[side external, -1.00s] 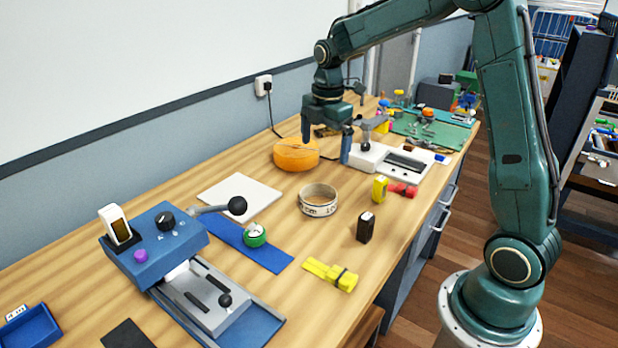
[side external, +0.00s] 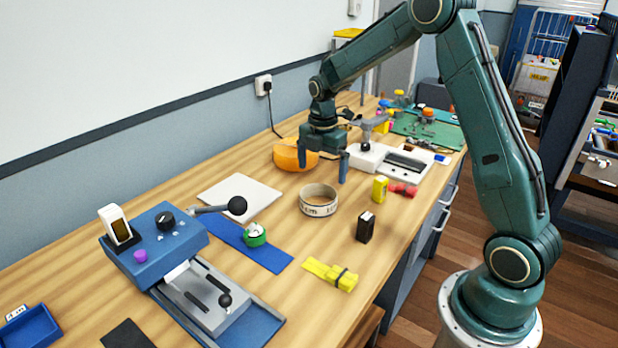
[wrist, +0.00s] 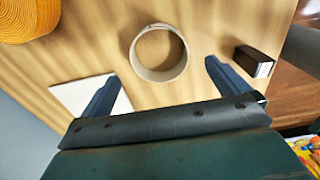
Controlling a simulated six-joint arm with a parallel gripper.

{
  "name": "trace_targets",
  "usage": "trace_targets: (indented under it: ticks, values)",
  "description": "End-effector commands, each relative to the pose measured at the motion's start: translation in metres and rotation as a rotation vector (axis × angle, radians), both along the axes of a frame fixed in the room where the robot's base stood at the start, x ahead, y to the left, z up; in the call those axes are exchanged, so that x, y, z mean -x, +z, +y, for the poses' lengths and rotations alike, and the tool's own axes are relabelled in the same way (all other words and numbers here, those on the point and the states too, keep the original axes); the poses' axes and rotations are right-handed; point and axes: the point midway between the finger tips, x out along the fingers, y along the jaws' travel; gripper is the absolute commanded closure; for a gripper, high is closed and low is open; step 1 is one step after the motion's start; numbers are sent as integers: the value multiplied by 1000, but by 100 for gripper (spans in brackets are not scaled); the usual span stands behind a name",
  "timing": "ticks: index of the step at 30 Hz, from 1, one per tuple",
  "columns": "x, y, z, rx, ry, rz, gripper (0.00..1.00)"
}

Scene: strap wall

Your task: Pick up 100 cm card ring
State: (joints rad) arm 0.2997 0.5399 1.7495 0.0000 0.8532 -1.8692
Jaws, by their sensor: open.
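The card ring (side external: 318,208) is a pale cream hoop with dark print on its side, including "cm"; the full number is not readable. It rests on the wooden table, its open top facing up. In the wrist view the ring (wrist: 134,62) lies ahead of the fingertips, roughly between their lines. My gripper (side external: 322,174) is open and empty, above the table and behind the ring in the side view. Its two blue fingers also show in the wrist view (wrist: 160,78), apart from the ring.
An orange round object (side external: 287,156) sits just behind my gripper. A white square plate (side external: 238,194) lies to the left, with a green-and-white roll (side external: 254,236) in front.

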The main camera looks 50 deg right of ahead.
Motion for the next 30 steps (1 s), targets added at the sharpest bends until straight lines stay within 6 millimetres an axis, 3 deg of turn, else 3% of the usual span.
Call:
trace_targets:
  ticks: [6,20,30]
  values:
    - [0,-29,0,0,0,1,0]
    - [0,-43,0,0,0,0,0]
    - [-2,-78,1,-1,0,2,0]
